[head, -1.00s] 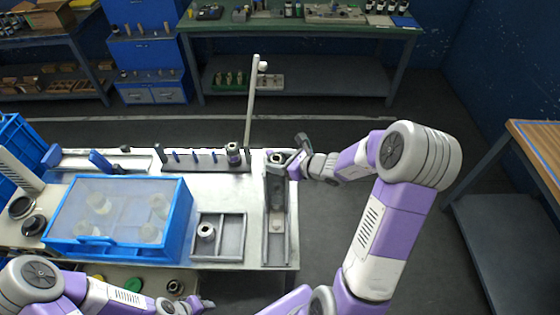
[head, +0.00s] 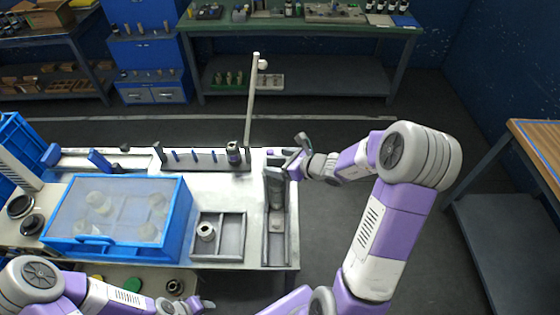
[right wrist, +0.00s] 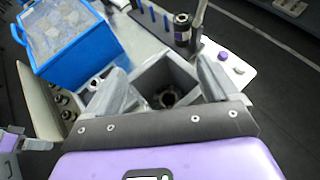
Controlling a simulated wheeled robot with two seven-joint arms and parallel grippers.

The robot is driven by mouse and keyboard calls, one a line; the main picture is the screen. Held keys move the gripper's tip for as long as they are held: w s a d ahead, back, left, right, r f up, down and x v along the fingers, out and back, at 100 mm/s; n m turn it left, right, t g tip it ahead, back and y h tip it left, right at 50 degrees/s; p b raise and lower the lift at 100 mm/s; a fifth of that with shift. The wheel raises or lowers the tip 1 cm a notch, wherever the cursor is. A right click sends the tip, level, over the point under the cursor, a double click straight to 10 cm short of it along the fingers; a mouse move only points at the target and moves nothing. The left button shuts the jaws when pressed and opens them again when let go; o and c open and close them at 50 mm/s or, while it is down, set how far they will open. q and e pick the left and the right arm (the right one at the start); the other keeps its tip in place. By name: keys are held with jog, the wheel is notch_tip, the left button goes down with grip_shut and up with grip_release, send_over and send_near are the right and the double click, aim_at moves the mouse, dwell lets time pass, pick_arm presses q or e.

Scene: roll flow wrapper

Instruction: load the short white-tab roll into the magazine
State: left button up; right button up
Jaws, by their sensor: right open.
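The magazine (head: 267,205) is a grey, open-topped box with a channel at the right end of the bench. In the right wrist view, a roll with a dark round core (right wrist: 167,98) sits down inside the magazine's square mouth (right wrist: 152,76); its tab colour cannot be made out. My right gripper (head: 291,158) is over the magazine top. Its fingers (right wrist: 165,85) are spread on either side of the mouth, with nothing between them. My left gripper (head: 203,303) is low at the front edge, away from the magazine; its jaws are unclear.
A grey divided tray (head: 219,258) holds a short roll (head: 206,232). A dark roll (head: 233,153) stands at the peg rack (head: 205,163). A blue lidded bin (head: 186,215) holds several pale rolls. A tall pole (head: 251,100) rises behind the magazine.

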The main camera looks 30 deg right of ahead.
jog(key=p+v, duration=0.1)
jog(key=v, duration=0.6)
jog(key=shift+s, duration=0.3)
jog(key=shift+d+r, duration=0.1)
dwell(0.3)
